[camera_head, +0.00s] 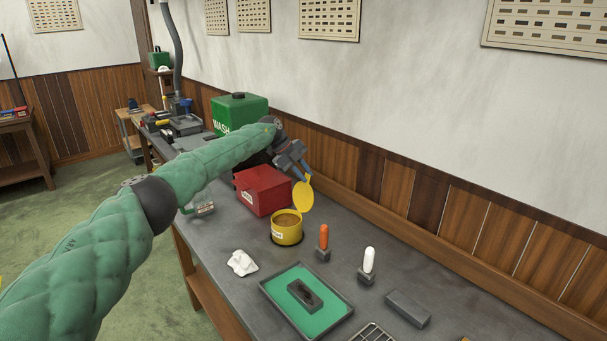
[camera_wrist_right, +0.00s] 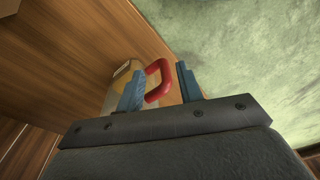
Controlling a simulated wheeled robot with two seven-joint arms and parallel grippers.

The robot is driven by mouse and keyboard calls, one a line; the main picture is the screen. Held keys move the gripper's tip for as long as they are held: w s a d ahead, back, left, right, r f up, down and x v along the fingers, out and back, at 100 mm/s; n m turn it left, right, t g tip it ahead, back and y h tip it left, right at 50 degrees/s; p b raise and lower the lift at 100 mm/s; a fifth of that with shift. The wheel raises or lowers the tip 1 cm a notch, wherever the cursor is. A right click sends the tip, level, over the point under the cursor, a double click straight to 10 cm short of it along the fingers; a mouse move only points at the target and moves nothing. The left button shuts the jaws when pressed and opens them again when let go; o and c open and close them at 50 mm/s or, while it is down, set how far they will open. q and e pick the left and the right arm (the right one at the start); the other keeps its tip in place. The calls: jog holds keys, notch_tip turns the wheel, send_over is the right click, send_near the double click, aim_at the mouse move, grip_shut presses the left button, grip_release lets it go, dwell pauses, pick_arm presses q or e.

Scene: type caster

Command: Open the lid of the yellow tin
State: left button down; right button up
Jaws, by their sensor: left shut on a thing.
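The yellow tin (camera_head: 287,235) stands on the grey bench with its top open, and brown contents show inside. Its round yellow lid (camera_head: 303,196) stands steeply tilted at the tin's back right rim. I cannot tell whether the lid is joined to the tin. My left gripper (camera_head: 305,175) reaches in from above and is shut on the lid's upper edge. In the right wrist view, my right gripper (camera_wrist_right: 160,88) has its blue fingers apart. A red handle (camera_wrist_right: 158,80) shows between and beyond them; I see no grip on it.
A red box (camera_head: 262,190) stands just behind the tin, with a green WASH container (camera_head: 240,112) farther back. An orange-handled tool (camera_head: 323,240), a white-topped tool (camera_head: 368,262), a crumpled white cloth (camera_head: 242,263) and a green-lined tray (camera_head: 325,324) lie nearer.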

pick_arm(q)
jog(key=c, duration=1.6)
grip_release()
jog(key=shift+d, duration=0.2)
jog(key=shift+c, duration=0.2)
jog(key=shift+r, duration=0.1)
